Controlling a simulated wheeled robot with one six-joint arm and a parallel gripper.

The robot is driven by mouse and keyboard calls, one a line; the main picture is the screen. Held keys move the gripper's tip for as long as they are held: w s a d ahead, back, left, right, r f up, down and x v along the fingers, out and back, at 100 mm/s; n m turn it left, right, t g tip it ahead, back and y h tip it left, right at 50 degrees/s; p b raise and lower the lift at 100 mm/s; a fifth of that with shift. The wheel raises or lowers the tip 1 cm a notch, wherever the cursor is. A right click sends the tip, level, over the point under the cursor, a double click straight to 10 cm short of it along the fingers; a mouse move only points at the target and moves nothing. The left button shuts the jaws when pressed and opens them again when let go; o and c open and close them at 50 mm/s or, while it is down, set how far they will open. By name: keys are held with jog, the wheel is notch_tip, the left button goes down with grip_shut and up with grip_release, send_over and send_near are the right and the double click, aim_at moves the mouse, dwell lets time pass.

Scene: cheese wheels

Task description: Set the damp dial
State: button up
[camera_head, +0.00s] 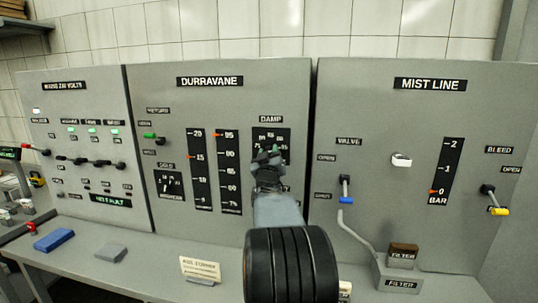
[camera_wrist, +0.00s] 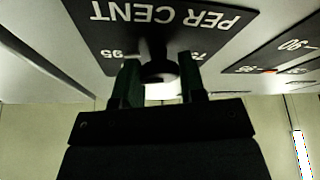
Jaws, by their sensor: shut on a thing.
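The damp dial sits under the DAMP label (camera_head: 270,119) on the grey DURRAVANE panel (camera_head: 225,85). Its black scale plate (camera_head: 284,146) is partly hidden behind my arm and gripper. In the wrist view the plate (camera_wrist: 165,18) appears upside down and reads PER CENT, with numbers 95 and 75 near its edge. My gripper (camera_head: 267,156) is at the dial. In the wrist view its two green-tinted fingers (camera_wrist: 160,82) are shut on the dark dial knob (camera_wrist: 158,70), one on each side. The knob's pointer setting is hidden.
Left of the dial are two black vertical gauges (camera_head: 227,170) with red markers. The MIST LINE panel (camera_head: 430,110) stands to the right, with levers and a filter housing (camera_head: 400,283). A card (camera_head: 200,266), a blue block (camera_head: 54,240) and a grey block (camera_head: 111,251) lie on the ledge.

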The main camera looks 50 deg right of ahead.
jog(key=shift+f+n+b, duration=0.1)
jog(key=shift+n+b, duration=0.2)
jog(key=shift+s+d+r+n+t+y+b, duration=0.1)
jog(key=shift+n+t+y+b, duration=0.15)
jog(key=shift+n+y+b, duration=0.9)
jog(key=shift+a+r+n+t+y+b, duration=0.1)
jog(key=shift+n+t+y+b, duration=0.2)
jog(key=shift+n, duration=1.6)
jog(key=shift+s+d+n+t+y+b, duration=0.1)
jog(key=shift+n+t+y+b, duration=0.15)
jog(key=shift+n+y+b, duration=0.85)
jog(key=shift+n+h+p, duration=0.45)
jog(key=shift+n, duration=0.2)
jog(key=o, duration=0.9)
